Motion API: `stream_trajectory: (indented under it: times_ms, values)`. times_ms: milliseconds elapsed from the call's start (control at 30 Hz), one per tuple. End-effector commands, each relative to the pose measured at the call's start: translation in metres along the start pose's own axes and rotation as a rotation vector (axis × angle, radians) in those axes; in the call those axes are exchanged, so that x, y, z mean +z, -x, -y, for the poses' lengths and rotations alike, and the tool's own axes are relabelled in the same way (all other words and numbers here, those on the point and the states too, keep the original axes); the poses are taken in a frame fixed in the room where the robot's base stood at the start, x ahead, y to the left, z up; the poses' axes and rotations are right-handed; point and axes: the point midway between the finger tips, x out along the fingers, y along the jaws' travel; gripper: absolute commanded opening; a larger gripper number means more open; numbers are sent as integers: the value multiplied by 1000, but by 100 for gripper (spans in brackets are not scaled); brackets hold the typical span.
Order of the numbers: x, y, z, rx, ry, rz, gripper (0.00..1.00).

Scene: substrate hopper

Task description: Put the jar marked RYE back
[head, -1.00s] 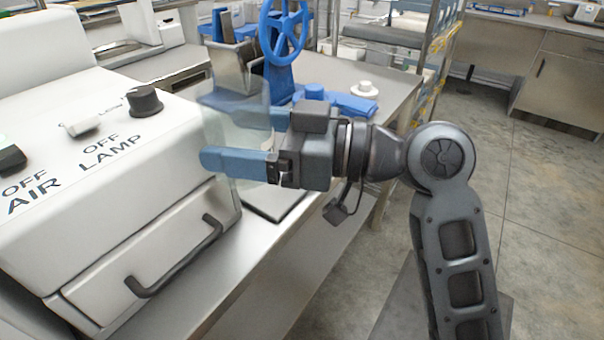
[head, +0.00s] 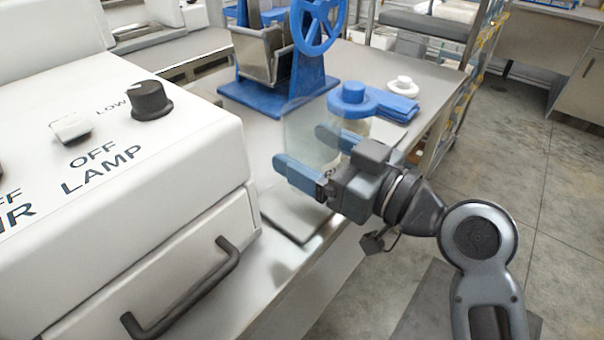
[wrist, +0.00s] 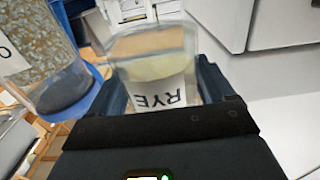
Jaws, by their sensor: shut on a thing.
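My gripper (head: 301,147) is shut on a clear jar (head: 306,122), its two blue fingers on either side of it. The jar is see-through and faint in the head view. In the wrist view the jar (wrist: 150,58) shows pale contents and a label (wrist: 160,95) reading RYE, upside down in the picture. The held jar appears above the bench, near a flat grey plate (head: 290,218) at the bench's front edge. I cannot tell the exact gap below it.
A white cabinet (head: 190,160) with knobs and a black-handled drawer stands left. A grain-filled jar (wrist: 35,45) shows in the wrist view.

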Motion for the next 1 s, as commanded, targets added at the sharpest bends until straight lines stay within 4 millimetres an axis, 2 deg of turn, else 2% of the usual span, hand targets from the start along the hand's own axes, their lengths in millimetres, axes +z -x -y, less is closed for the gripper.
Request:
stream_trajectory:
  times_ms: [100,200,500,967,1000]
  values:
    - [8,-13,5,-1,-2,0,39]
    - [12,-18,7,0,-1,-1,39]
    - [48,-18,7,0,-2,1,39]
    - [55,-18,7,1,0,-1,39]
    - [55,-18,7,1,0,-1,84]
